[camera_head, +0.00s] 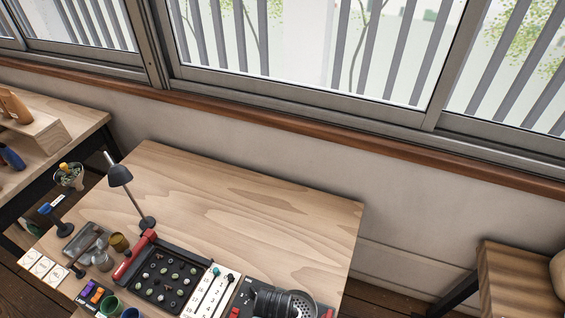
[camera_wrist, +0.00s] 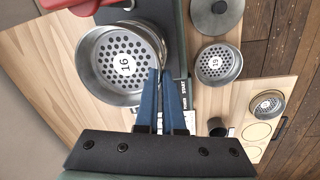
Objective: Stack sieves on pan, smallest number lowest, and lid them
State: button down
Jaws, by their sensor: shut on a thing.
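A metal sieve marked 16 (camera_wrist: 107,84) fills the upper left of the wrist view. My gripper (camera_wrist: 162,72) has its two blue fingers shut on the right side of this sieve's wall. Whether a pan lies under it is hidden. A smaller-looking sieve marked 19 (camera_wrist: 235,75) stands to its right, apart from my gripper. A grey round lid with a dark knob (camera_wrist: 232,22) lies above that sieve in the wrist view. Another small sieve (camera_wrist: 281,99) sits on a light wooden board at the right. In the head view a perforated metal sieve (camera_head: 302,302) shows at the bottom edge.
The wooden board (camera_wrist: 284,85) has empty round outlines. A dark cup (camera_wrist: 216,126) stands near it. A black bean tray (camera_head: 148,285), a numbered white card (camera_head: 207,297) and a desk lamp (camera_head: 119,176) occupy the table's left and front. The table's back (camera_head: 270,215) is clear.

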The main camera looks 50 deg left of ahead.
jog(key=shift+f+b, duration=0.55)
jog(key=shift+f, duration=0.35)
jog(key=shift+f, duration=0.65)
dwell(1.2)
jog(key=c, duration=1.3)
grip_release()
jog(key=shift+r, duration=0.15)
jog(key=r+p, duration=0.3)
jog(key=s+r+p, duration=0.1)
jog(key=r+p, duration=0.6)
jog(key=p, duration=0.1)
jog(key=shift+s+d+r, duration=0.15)
jog(key=shift+d+r, duration=0.1)
jog(key=shift+r, duration=0.15)
